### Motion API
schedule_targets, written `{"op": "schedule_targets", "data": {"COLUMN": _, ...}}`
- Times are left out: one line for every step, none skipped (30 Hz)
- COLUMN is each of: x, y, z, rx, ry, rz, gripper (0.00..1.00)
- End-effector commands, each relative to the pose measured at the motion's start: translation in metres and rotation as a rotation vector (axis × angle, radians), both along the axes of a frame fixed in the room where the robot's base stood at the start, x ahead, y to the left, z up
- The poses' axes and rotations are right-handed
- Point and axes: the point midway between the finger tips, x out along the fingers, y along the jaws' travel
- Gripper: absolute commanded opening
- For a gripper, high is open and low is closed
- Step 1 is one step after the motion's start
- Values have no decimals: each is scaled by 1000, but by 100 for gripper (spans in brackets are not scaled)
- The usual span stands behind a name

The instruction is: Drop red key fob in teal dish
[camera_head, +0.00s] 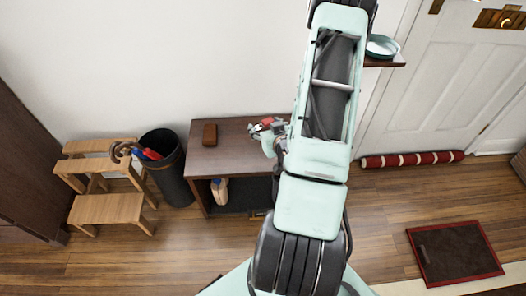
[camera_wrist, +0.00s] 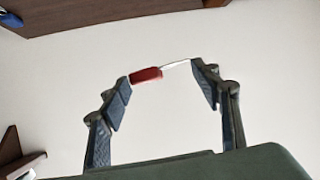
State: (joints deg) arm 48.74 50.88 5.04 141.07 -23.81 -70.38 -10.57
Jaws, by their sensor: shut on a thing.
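The red key fob (camera_wrist: 146,76) is held across the fingertips of my gripper (camera_wrist: 162,82) in the wrist view. Its red body is by the left finger, and a thin pale part reaches toward the right finger. In the head view my gripper (camera_head: 266,129) is over the right part of the dark wooden bench, with a bit of red at its tips. The teal dish (camera_head: 383,53) is on a small wall shelf at the upper right, to the right of my arm and well apart from my gripper. My arm hides part of the shelf.
A brown block-like object (camera_head: 209,134) lies on the bench (camera_head: 232,153). A black bin (camera_head: 168,175) and wooden steps (camera_head: 110,208) stand to the left. The wall shelf (camera_head: 390,62) is beside a white door (camera_head: 440,95). A red-edged mat (camera_head: 455,253) lies on the floor.

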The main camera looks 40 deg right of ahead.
Motion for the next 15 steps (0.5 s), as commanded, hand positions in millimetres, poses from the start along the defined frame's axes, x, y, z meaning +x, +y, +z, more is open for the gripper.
{"op": "schedule_targets", "data": {"x": -10, "y": -9, "z": -29, "rx": 5, "ry": 1, "rz": -17, "gripper": 35}}
{"op": "schedule_targets", "data": {"x": -15, "y": -14, "z": -37, "rx": 6, "ry": 1, "rz": -24, "gripper": 35}}
{"op": "schedule_targets", "data": {"x": -21, "y": -18, "z": -46, "rx": 8, "ry": -1, "rz": -31, "gripper": 35}}
{"op": "schedule_targets", "data": {"x": -25, "y": -21, "z": -51, "rx": 10, "ry": -2, "rz": -35, "gripper": 35}}
{"op": "schedule_targets", "data": {"x": -28, "y": -23, "z": -57, "rx": 11, "ry": -2, "rz": -39, "gripper": 35}}
{"op": "schedule_targets", "data": {"x": -32, "y": -26, "z": -62, "rx": 13, "ry": -3, "rz": -45, "gripper": 35}}
{"op": "schedule_targets", "data": {"x": -35, "y": -28, "z": -66, "rx": 14, "ry": -3, "rz": -47, "gripper": 35}}
{"op": "schedule_targets", "data": {"x": -37, "y": -29, "z": -68, "rx": 15, "ry": -5, "rz": -50, "gripper": 35}}
{"op": "schedule_targets", "data": {"x": -39, "y": -31, "z": -71, "rx": 16, "ry": -5, "rz": -53, "gripper": 35}}
{"op": "schedule_targets", "data": {"x": -39, "y": -31, "z": -72, "rx": 16, "ry": -6, "rz": -53, "gripper": 35}}
{"op": "schedule_targets", "data": {"x": -39, "y": -32, "z": -74, "rx": 17, "ry": -6, "rz": -53, "gripper": 35}}
{"op": "schedule_targets", "data": {"x": -36, "y": -32, "z": -76, "rx": 16, "ry": -7, "rz": -53, "gripper": 35}}
{"op": "schedule_targets", "data": {"x": -32, "y": -32, "z": -77, "rx": 16, "ry": -8, "rz": -52, "gripper": 35}}
{"op": "schedule_targets", "data": {"x": -27, "y": -32, "z": -80, "rx": 16, "ry": -8, "rz": -52, "gripper": 35}}
{"op": "schedule_targets", "data": {"x": -19, "y": -32, "z": -83, "rx": 17, "ry": -8, "rz": -51, "gripper": 35}}
